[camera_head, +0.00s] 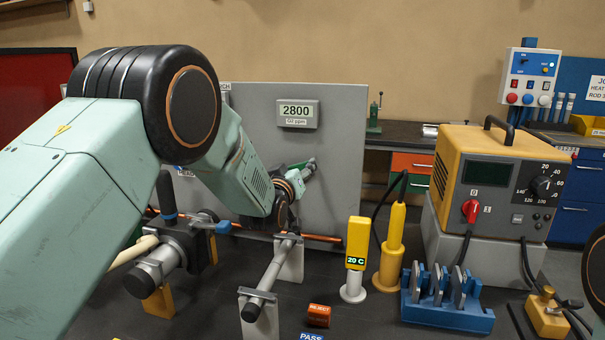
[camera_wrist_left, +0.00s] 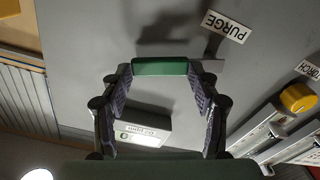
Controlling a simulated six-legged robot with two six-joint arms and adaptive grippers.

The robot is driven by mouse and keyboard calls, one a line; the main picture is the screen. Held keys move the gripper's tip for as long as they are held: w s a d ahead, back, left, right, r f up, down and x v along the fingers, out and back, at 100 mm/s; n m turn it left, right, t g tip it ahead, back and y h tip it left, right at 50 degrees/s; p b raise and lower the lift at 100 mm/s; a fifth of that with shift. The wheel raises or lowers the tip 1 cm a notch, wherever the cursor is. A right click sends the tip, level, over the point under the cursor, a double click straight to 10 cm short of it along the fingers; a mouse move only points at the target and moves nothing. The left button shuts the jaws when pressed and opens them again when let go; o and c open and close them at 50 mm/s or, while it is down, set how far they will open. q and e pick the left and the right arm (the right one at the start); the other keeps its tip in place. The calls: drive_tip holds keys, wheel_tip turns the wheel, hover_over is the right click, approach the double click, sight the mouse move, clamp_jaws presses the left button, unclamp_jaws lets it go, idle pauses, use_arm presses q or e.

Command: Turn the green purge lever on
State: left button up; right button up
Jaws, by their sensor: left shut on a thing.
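The green purge lever (camera_wrist_left: 160,67) shows in the left wrist view as a short green bar between my fingertips, in front of the grey panel (camera_wrist_left: 75,75). My left gripper (camera_wrist_left: 160,80) is shut on it, one finger at each end of the bar. The PURGE label (camera_wrist_left: 227,26) is on the panel beside it, upside down in this view. My right gripper is not in view.
On the dark bench stand a rod on grey supports (camera_head: 270,268), a yellow meter reading 20 C (camera_head: 357,243), a yellow torch holder (camera_head: 391,250), a blue rack (camera_head: 447,300) and a yellow welding unit (camera_head: 490,180).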

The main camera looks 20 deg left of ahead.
use_arm(q)
drive_tip(key=r+n, duration=0.2)
drive_tip(key=shift+w+a+n, duration=0.1)
drive_tip(key=shift+a+n, duration=0.2)
drive_tip(key=shift+a, duration=0.05)
drive_tip(key=n, duration=0.1)
drive_tip(key=a+r+n, duration=0.1)
drive_tip(key=n, duration=0.1)
drive_tip(key=shift+a+r+n, duration=0.2)
drive_tip(key=shift+a+n, duration=0.05)
drive_tip(key=shift+n, duration=0.05)
drive_tip(key=a+n, duration=0.1)
drive_tip(key=r+n, duration=0.1)
drive_tip(key=n, duration=0.1)
drive_tip(key=shift+a+n, duration=0.3)
drive_tip(key=shift+a, duration=0.1)
drive_tip(key=shift+a+r+n, duration=0.1)
drive_tip(key=shift+a+n, duration=0.45)
drive_tip(key=shift+n, duration=0.45)
drive_tip(key=shift+a+n, duration=0.5)
drive_tip(key=shift+n, duration=0.5)
drive_tip(key=o, duration=1.7)
drive_tip(key=shift+w+f, duration=0.2)
drive_tip(key=shift+f, duration=0.2)
drive_tip(key=shift+s, duration=0.1)
